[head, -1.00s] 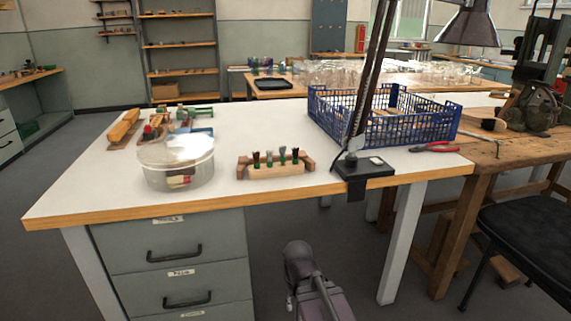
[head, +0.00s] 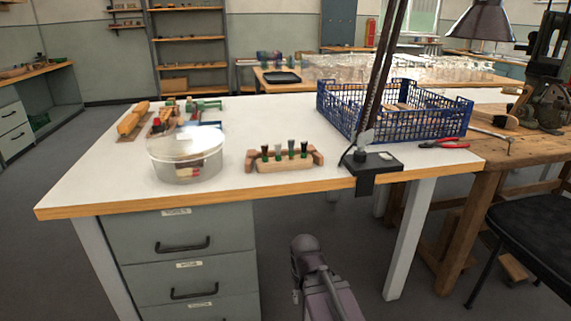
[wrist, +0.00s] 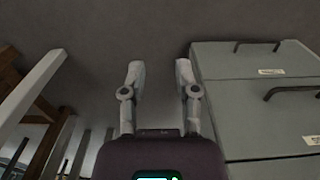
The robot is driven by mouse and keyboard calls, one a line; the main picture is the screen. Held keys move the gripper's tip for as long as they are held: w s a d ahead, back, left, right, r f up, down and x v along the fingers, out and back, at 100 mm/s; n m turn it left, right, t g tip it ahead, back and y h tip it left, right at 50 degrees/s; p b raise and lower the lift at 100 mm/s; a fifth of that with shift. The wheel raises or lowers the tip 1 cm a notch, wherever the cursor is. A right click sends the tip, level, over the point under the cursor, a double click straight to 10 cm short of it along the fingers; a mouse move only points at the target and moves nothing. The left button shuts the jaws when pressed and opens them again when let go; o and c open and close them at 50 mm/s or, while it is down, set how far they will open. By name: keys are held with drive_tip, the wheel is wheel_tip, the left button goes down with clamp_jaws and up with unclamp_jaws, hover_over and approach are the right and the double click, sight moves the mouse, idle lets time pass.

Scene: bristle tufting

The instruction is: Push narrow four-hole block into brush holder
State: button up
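A light wooden block (head: 285,165) lies near the table's front edge, with several dark tufts on green stems standing in a row in it. Darker wooden end pieces (head: 252,161) flank it; I cannot tell whether these are the brush holder or how the block is seated. Its holes are too small to make out. My gripper (wrist: 159,72) is open and empty in the wrist view, in front of the grey floor beside the drawer cabinet, away from the block. In the head view my folded arm shows at the bottom, below the table edge; the fingertips cannot be made out.
The white table (head: 120,183) has a clear plastic tub (head: 187,163) left of the block. A lamp base (head: 371,163) and blue crate (head: 400,125) stand to the right. Red pliers (head: 444,144) lie farther right. A drawer cabinet (head: 181,270) is under the table.

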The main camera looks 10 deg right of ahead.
drive_tip(key=o, duration=0.7)
drive_tip(key=shift+r, duration=0.1)
drive_tip(key=shift+o, duration=0.7)
drive_tip(key=shift+r, duration=0.15)
wheel_tip(320, 180, up, 44)
drive_tip(key=r+m+p, duration=0.1)
drive_tip(key=m+p, duration=1.7)
drive_tip(key=p, duration=2.7)
hover_over(270, 160)
drive_tip(key=shift+s+f, duration=0.15)
drive_tip(key=shift+f, duration=0.1)
drive_tip(key=shift+f, duration=0.2)
wheel_tip(270, 160, down, 13)
drive_tip(key=b, duration=1.3)
drive_tip(key=shift+f+b, duration=0.2)
drive_tip(key=shift+b, duration=0.2)
